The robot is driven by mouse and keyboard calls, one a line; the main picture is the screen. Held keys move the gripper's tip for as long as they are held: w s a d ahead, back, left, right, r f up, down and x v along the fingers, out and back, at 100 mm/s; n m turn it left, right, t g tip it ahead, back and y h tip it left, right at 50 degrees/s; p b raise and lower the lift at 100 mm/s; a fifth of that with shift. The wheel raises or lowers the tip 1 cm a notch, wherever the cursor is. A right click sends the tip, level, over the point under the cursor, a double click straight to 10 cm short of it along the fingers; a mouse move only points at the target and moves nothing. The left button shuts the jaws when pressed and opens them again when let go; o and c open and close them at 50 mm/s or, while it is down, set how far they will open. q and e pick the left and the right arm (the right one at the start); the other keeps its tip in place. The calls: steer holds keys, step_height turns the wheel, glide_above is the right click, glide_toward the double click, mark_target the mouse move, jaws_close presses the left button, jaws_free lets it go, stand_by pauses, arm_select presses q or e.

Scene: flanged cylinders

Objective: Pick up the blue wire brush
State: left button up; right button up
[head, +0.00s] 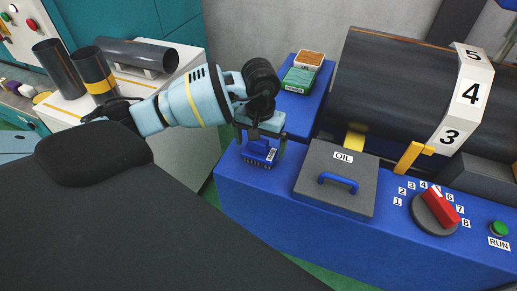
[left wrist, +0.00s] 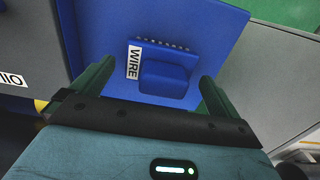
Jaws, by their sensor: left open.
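The blue wire brush (head: 259,156) lies on the left end of the blue machine bench (head: 240,190). My left gripper (head: 262,136) is over the brush, pointing down. In the left wrist view my left gripper (left wrist: 155,88) is open, with one finger on each side of the brush and gaps between. How deep the fingers reach is unclear. My right gripper is not in view.
The grey OIL lid (head: 330,190) with a blue handle is just right of the brush. A large dark cylinder (head: 390,90) lies behind it. Green and brown boxes (head: 299,79) sit on a blue shelf. A red dial (head: 440,207) is at the right.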

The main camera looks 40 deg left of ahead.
arm_select(q)
steer(key=shift+f, duration=0.95)
steer(key=c, duration=1)
steer(key=shift+r, duration=0.1)
step_height(320, 180, up, 10)
